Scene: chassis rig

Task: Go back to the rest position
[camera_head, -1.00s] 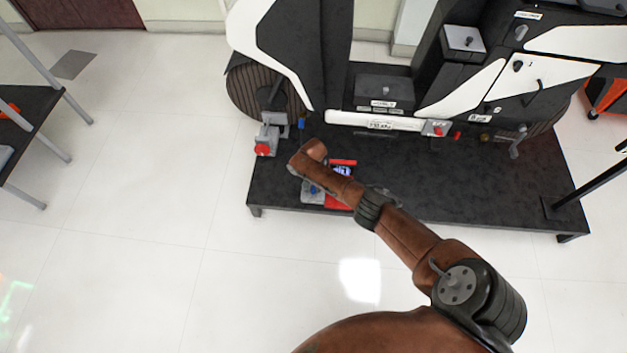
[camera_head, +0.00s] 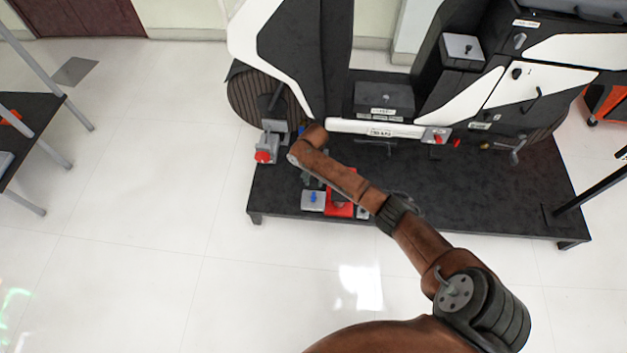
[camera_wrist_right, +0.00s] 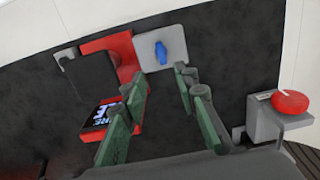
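My right arm reaches in from the lower right in the head view. Its gripper (camera_head: 312,181) is mostly hidden under the forearm, over the black platform. In the right wrist view, the green fingers of my right gripper (camera_wrist_right: 160,80) are apart, with nothing held between them. Beyond them is a red fixture (camera_wrist_right: 105,45) with a black block and a small lit screen (camera_wrist_right: 102,113). Beside it is a grey plate (camera_wrist_right: 148,62) with a blue knob. I cannot tell whether the fingers touch the red fixture. My left gripper is not in view.
The black platform (camera_head: 480,200) carries a large black-and-white machine (camera_head: 386,98) at the back. A dark table (camera_head: 30,110) is at far left. The pale floor between is clear.

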